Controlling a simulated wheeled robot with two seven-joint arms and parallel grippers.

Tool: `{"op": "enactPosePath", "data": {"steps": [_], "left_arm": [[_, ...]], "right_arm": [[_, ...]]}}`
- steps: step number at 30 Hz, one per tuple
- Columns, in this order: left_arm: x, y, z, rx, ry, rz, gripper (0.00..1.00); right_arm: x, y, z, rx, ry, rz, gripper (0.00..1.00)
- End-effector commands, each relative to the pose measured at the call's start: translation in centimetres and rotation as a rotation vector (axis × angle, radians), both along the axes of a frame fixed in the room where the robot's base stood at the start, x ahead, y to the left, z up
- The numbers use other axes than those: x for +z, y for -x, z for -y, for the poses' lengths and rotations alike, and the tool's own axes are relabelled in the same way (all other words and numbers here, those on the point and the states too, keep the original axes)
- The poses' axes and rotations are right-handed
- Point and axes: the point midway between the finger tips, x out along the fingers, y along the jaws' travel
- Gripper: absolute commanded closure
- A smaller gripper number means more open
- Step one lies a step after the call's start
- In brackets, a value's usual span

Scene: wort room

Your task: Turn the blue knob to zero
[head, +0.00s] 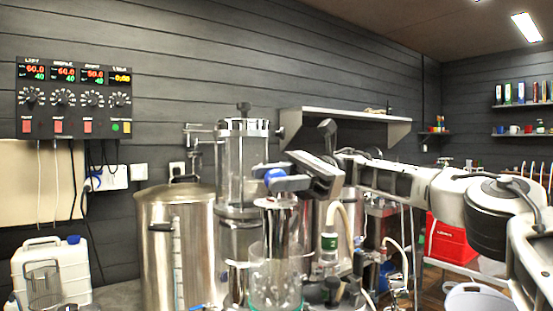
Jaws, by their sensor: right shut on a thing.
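The blue knob (273,175) sits at the top of a metal and glass vessel in the middle of the head view. Only part of it shows, because my gripper's fingers cover the rest. My right gripper (278,178) reaches in from the right and is shut on the blue knob, one finger on the near side and one behind. The knob's marking and its zero position cannot be made out. My left gripper is not in view.
A steel pot (177,240) and a tall clear cylinder (241,160) stand to the left of the knob. A glass beaker (276,280) is below it. A control panel (74,98) hangs on the left wall. A shelf (345,115) and a red crate (450,243) are to the right.

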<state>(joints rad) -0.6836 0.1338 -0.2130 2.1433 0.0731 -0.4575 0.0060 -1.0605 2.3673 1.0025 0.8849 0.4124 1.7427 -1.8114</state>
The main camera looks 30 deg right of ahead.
Motion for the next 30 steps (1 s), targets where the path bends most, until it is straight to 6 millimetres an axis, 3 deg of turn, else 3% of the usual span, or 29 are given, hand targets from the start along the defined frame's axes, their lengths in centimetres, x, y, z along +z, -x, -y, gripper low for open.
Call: {"op": "enactPosePath", "data": {"steps": [10, 26, 27, 28, 30], "left_arm": [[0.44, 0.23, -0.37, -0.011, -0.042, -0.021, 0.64], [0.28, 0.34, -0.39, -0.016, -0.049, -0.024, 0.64], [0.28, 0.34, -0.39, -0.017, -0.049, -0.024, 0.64], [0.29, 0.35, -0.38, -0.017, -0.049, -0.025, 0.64], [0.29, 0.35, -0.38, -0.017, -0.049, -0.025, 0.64]], "right_arm": [[0.06, -0.03, -0.1, 0.129, 0.003, -0.002, 0.91], [-0.13, 0.04, -0.09, 0.151, 0.005, -0.003, 0.91], [-0.13, 0.04, -0.09, 0.151, 0.005, -0.003, 0.57], [-0.13, 0.04, -0.09, 0.15, 0.004, -0.003, 0.48], [-0.11, 0.03, -0.09, 0.15, 0.004, -0.002, 0.47]]}}
